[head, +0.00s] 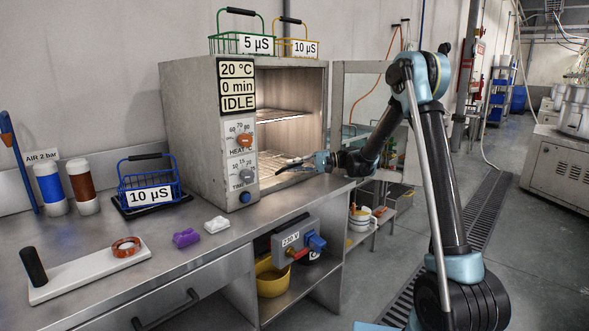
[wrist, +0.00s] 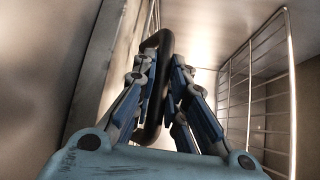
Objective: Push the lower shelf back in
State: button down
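The oven (head: 190,110) stands open on the bench. Its lower shelf (head: 280,158) is a wire rack near the chamber floor; how far it sticks out is hard to tell. My gripper (head: 285,168) is at the front of this shelf, low in the opening. In the wrist view, a curved black handle (wrist: 153,120) lies between the fingers of my gripper (wrist: 164,60). Whether the fingers press on it is unclear. What the handle is fixed to is partly hidden by the fingers.
An upper wire shelf (head: 285,114) is inside the oven. A green basket (head: 242,44) and a yellow basket (head: 298,46) stand on top. A blue basket (head: 150,190), a purple block (head: 186,238) and a white block (head: 216,224) are on the bench (head: 215,262).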

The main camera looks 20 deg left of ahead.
jog(key=shift+w+a, duration=0.35)
jog(key=shift+a, duration=0.3)
jog(key=shift+w+a, duration=0.35)
jog(key=shift+a, duration=0.25)
jog(key=shift+w+a, duration=0.35)
jog(key=shift+a, duration=0.3)
jog(key=c, duration=1.6)
grip_release()
jog(key=shift+f, duration=0.1)
